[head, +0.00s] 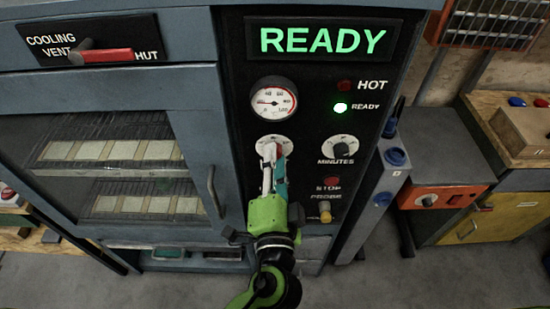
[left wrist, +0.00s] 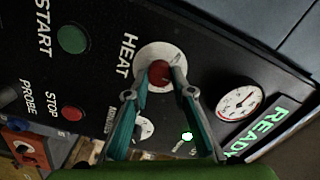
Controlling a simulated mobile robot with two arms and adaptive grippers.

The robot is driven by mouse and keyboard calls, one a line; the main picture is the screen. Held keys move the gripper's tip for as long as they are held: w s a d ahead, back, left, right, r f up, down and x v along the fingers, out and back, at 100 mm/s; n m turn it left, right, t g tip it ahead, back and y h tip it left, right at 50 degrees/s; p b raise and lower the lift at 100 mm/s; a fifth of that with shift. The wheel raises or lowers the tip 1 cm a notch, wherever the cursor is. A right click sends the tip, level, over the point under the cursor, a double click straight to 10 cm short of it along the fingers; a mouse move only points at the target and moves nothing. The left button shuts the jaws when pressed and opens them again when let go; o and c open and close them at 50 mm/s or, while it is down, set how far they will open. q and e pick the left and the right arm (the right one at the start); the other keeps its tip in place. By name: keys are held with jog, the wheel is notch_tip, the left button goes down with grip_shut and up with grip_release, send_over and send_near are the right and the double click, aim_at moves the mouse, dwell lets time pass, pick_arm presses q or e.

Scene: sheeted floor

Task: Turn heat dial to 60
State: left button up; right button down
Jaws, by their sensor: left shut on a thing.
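The heat dial (head: 261,140) is a round pale plate on the black control panel, below the gauge. In the left wrist view its red knob (left wrist: 160,75) shows beside the word HEAT. My left gripper (head: 273,154) comes up from below and covers most of the dial in the head view. In the left wrist view the two fingertips of my left gripper (left wrist: 160,94) are closed on the knob, one on each side. The dial's pointer and scale numbers cannot be read. My right gripper is not in view.
A round gauge (head: 273,100) sits above the dial. The minutes dial (head: 345,148) and red stop button (head: 331,183) are to the right. A lit screen (head: 322,40) reads READY and a green lamp (head: 340,107) is on. The oven door handle (head: 214,190) stands left of the panel.

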pick_arm(q)
jog(key=shift+r, duration=0.15)
jog(key=o, duration=1.1)
jog(key=shift+o, duration=0.2)
jog(key=shift+w, duration=0.15)
jog(key=s, duration=1.2)
